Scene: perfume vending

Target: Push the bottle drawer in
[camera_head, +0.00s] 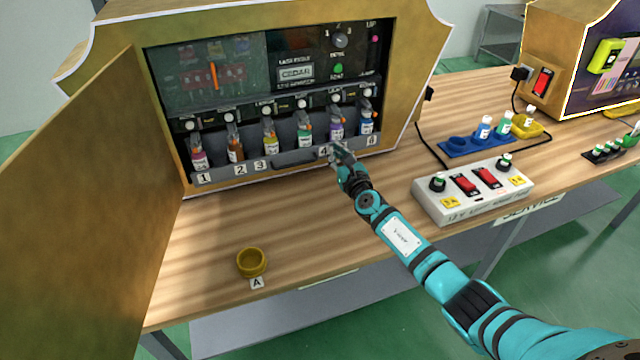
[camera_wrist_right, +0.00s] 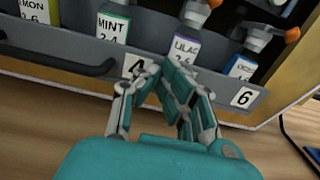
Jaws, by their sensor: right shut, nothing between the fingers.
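The bottle drawer (camera_head: 226,174) is a grey tray with a numbered front at the bottom of the gold vending machine. It holds several small bottles with orange-tipped nozzles, and a dark handle (camera_head: 294,162) sits on its front. My right gripper (camera_head: 336,149) is shut and empty at the drawer front near label 4. In the right wrist view the shut fingers (camera_wrist_right: 172,68) are at the drawer front between labels 4 and 6, below the lilac bottle (camera_wrist_right: 185,48); they hide label 5. I cannot tell whether they touch it. My left gripper is not in view.
The machine's gold door (camera_head: 90,200) stands open at the left. A yellow cup (camera_head: 251,262) stands on the table by label A. A white switch box (camera_head: 473,192) and a blue bottle rack (camera_head: 468,148) stand to the right. The table front is mostly clear.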

